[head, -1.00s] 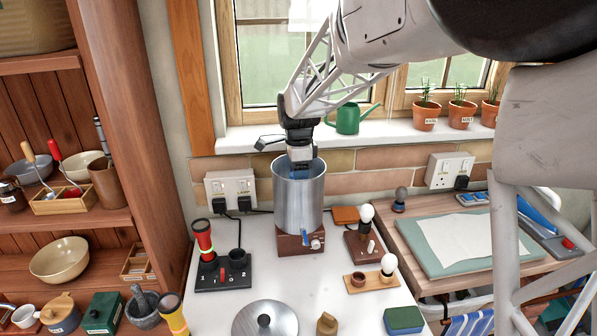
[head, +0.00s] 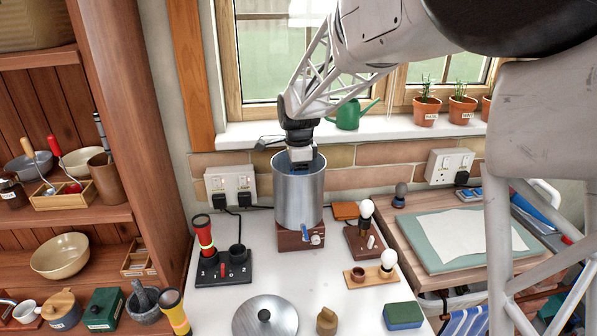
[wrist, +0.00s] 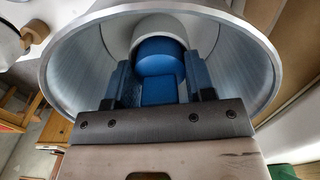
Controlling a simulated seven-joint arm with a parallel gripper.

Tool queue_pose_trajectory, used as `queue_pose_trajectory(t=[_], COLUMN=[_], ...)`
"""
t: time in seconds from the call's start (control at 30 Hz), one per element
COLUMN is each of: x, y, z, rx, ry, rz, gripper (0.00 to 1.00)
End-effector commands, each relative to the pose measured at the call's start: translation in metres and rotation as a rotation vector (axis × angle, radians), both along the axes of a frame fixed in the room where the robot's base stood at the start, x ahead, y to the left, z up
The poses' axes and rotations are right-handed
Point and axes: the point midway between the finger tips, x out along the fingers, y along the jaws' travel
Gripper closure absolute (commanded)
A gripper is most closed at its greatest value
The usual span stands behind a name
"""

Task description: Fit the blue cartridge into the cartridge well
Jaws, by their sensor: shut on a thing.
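The blue cartridge (wrist: 160,58) is between the two fingers of my gripper (wrist: 160,82) in the wrist view, and the gripper is shut on it. The fingers reach inside a tall metal cylinder (head: 298,205), which stands on a brown block with a small tap. A pale round collar (wrist: 162,24) shows deep in the cylinder, at the far end of the cartridge; it looks like the cartridge well. The cartridge's end overlaps its opening, but I cannot tell whether it is inside. In the head view my gripper (head: 301,166) points down into the cylinder's mouth, and its wall hides the well.
The cylinder's rim (wrist: 62,62) surrounds the fingers closely. A round lid (head: 265,318) lies in front. A black torch stand (head: 224,272) is left, and bulb holders (head: 370,277) are right. Wall sockets (head: 230,185) and a window sill (head: 250,135) are behind.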

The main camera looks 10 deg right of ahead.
Motion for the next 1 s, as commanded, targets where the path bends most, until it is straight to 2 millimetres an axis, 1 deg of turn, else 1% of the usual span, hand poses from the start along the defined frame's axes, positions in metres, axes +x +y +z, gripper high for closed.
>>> queue_pose_trajectory(t=[0.2,0.23,0.4,0.77,0.87,1.0], x=[0.000,0.000,0.000,0.000,0.000,0.000], y=[0.000,0.000,0.000,0.000,0.000,0.000], z=[-0.003,-0.003,-0.003,-0.001,0.003,0.015], rx=[0.000,0.000,0.000,0.000,0.000,0.000], ry=[0.000,-0.001,0.000,0.000,-0.001,-0.003], rz=[0.000,0.000,0.000,0.000,0.000,0.000], gripper=[0.75,0.48,0.22,0.21,0.21,0.21])
